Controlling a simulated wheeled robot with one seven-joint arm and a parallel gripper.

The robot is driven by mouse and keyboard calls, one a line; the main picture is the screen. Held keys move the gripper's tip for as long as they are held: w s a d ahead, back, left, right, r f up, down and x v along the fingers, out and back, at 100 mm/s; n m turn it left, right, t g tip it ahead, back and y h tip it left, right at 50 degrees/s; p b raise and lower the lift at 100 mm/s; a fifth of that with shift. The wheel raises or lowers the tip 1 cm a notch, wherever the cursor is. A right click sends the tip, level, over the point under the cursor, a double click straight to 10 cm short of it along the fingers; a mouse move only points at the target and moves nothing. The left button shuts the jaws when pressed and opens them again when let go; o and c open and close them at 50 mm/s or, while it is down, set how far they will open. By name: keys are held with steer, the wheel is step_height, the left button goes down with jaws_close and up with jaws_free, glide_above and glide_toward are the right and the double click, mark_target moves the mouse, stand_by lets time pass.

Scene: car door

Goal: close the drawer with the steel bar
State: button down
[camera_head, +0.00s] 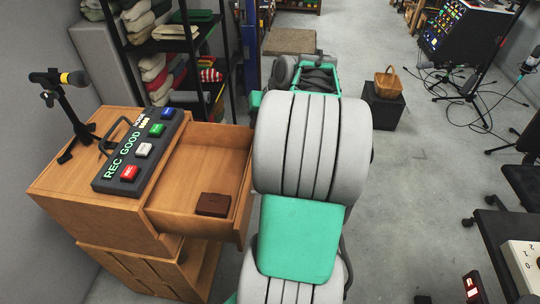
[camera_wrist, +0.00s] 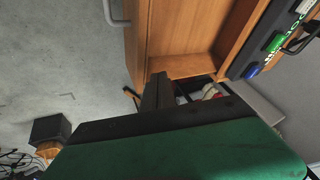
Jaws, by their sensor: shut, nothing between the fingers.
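A wooden drawer (camera_head: 195,168) is pulled out of the wooden cabinet (camera_head: 65,180) toward the right in the head view, with its inside exposed. A dark brown block (camera_head: 213,204) lies in it near its front. The open drawer (camera_wrist: 185,66) also shows in the wrist view. A bent steel bar (camera_wrist: 108,14) stands off the outside of its front at the top; in the head view my arm hides this bar. My gripper (camera_wrist: 158,88) is shut and empty, its dark fingers overlapping the drawer's end corner in the picture. I cannot tell whether they touch it.
A button panel (camera_head: 140,150) and a microphone stand (camera_head: 70,105) are on the cabinet top. A black shelf (camera_head: 165,45) with folded cloths stands behind. A basket (camera_head: 387,82) sits on a black box (camera_head: 383,108).

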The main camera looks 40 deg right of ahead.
steer(key=s+d+f+m+t+b, duration=0.1)
steer(key=s+d+f, duration=0.2)
steer(key=d, duration=0.3)
steer(key=s+d+f+m+b, duration=0.1)
steer(key=s+d+f, duration=0.1)
steer(key=d+f, duration=0.3)
steer(key=w+a+f, duration=0.1)
steer(key=w+f, duration=0.5)
steer(key=w, duration=0.2)
steer(key=shift+w+a+f+h, duration=0.2)
steer(key=shift+w+a+h, duration=0.1)
steer(key=shift+a, duration=0.1)
steer(key=shift+w, duration=0.1)
